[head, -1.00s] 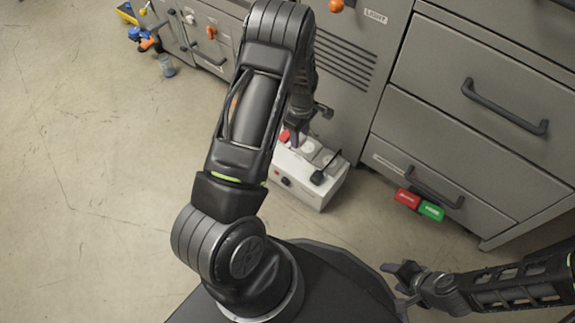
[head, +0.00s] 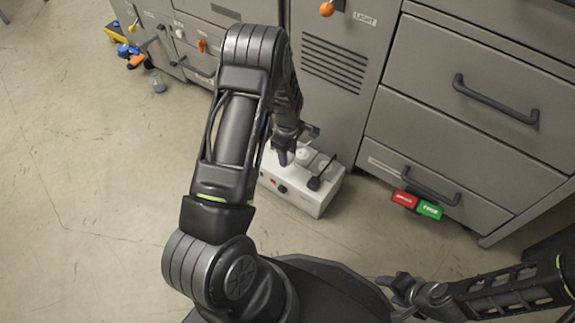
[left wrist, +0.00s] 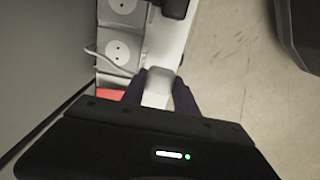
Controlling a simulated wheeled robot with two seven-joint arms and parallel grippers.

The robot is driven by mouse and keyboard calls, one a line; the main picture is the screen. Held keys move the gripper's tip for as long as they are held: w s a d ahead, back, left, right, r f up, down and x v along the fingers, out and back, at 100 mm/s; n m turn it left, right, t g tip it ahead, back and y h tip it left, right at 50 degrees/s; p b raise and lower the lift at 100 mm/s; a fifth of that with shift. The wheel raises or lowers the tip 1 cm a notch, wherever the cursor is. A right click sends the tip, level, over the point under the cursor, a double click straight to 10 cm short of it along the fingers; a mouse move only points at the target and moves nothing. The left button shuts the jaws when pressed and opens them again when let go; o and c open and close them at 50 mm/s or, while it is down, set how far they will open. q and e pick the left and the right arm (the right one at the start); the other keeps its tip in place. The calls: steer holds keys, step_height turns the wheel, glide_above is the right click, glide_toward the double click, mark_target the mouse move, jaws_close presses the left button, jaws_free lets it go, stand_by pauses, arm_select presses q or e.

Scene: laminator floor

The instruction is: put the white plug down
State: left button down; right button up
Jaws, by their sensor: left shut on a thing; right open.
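The white plug (left wrist: 158,88) is between the fingers of my left gripper (left wrist: 159,90) in the left wrist view. My left gripper, shut on it, also shows in the head view (head: 287,157), over the white socket box (head: 292,194). The plug cannot be made out clearly in the head view. In the left wrist view the plug is beside the box's grey round sockets (left wrist: 120,50), and a pale cord runs near them. I cannot tell whether the plug touches the box. My right gripper (head: 388,289) is open at the lower right.
A black plug (head: 319,180) sits in the box's right end. A red part (left wrist: 110,94) shows beside the sockets. Grey cabinets (head: 330,110) with drawers stand behind.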

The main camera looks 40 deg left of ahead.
arm_select(q)
steer(key=b, duration=0.2)
glide_above(288, 171)
step_height(288, 171, down, 4)
steer(key=shift+f, duration=0.2)
steer(key=shift+a+f, duration=0.1)
steer(key=shift+f, duration=0.15)
steer(key=shift+f+b, duration=0.6)
steer(key=c, duration=0.9)
jaws_free()
steer(key=shift+c, duration=0.2)
steer(key=shift+r, duration=0.15)
